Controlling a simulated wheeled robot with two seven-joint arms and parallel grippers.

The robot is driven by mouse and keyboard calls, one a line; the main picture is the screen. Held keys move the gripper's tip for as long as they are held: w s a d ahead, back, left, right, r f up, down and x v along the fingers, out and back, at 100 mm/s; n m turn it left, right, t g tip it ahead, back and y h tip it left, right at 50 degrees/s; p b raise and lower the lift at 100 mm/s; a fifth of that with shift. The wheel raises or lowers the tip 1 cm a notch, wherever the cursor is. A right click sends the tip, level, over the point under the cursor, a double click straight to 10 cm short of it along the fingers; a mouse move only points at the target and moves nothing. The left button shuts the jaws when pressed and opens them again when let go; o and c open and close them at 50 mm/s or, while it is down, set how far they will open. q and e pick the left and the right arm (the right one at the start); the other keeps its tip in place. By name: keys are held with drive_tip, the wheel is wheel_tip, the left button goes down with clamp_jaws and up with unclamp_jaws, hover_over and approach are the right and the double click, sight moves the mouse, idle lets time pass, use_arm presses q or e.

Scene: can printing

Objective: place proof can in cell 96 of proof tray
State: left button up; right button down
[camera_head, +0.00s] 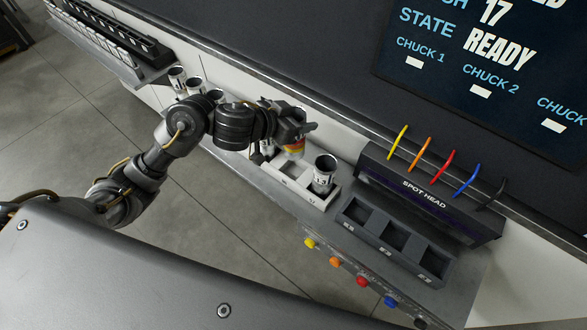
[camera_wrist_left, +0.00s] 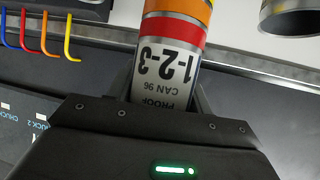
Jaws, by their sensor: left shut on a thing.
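The proof can (camera_wrist_left: 165,65) is white with red and orange bands, and its label reads "PROOF CAN 96" and "1-2-3". My left gripper (camera_wrist_left: 163,98) is shut on it. In the head view the same can (camera_head: 295,149) hangs below my left gripper (camera_head: 298,130), over or just behind the white tray (camera_head: 268,177). The white tray's cell marks are too small to read. A can marked "L3" (camera_head: 323,178) stands in its right-hand part. My arm and gripper hide part of the tray and the bench behind. My right gripper is not in view.
A dark three-cell holder (camera_head: 372,233) stands empty right of the white tray. Behind it is the spot head (camera_head: 425,192) with coloured hooks. Several cans (camera_head: 178,78) stand at the left, beyond my arm. Coloured knobs (camera_head: 335,262) line the bench front.

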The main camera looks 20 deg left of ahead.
sight(298, 145)
use_arm(q)
wheel_tip(298, 145, down, 6)
drive_tip(key=b, duration=0.3)
drive_tip(key=shift+f+b, duration=1)
drive_tip(key=shift+f, duration=1.05)
drive_tip(key=shift+f, duration=0.15)
drive_tip(key=o, duration=1.2)
drive_tip(key=shift+c, duration=0.2)
